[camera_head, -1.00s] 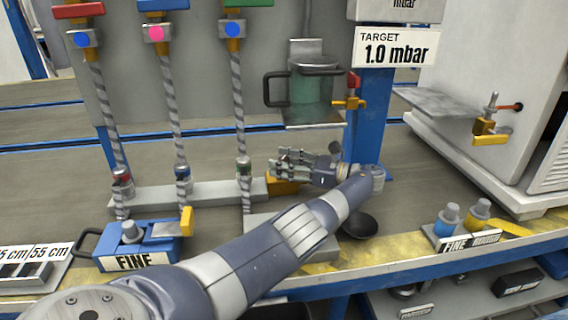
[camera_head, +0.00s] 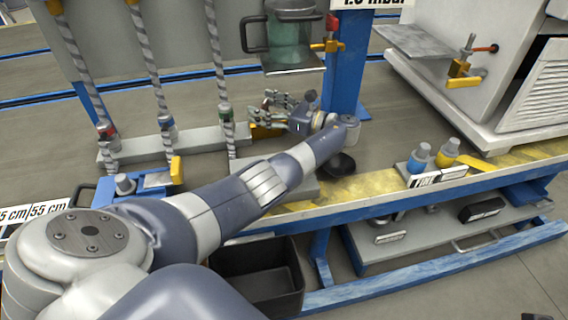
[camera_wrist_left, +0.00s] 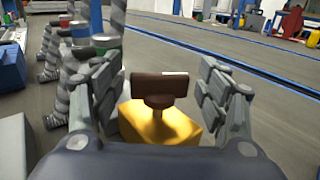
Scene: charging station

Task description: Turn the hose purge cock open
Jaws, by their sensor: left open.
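A yellow block (camera_head: 262,131) with a brown T-shaped handle sits at the right end of the grey hose rail; I take it for the hose purge cock. In the left wrist view its handle (camera_wrist_left: 160,86) stands upright, crossbar level, above the yellow body (camera_wrist_left: 165,125). My left gripper (camera_head: 270,105) is open, its fingers on either side of the handle; gaps show on both sides in the wrist view. In the head view the gripper hides the handle. My right gripper is not in view.
Striped hoses (camera_head: 218,65) rise left of my gripper from the grey rail (camera_head: 190,143). A red-handled valve (camera_head: 328,45) and a container with a side handle (camera_head: 290,40) are above it. A blue post (camera_head: 348,70) stands to the right. A black bin (camera_head: 262,275) is below the bench.

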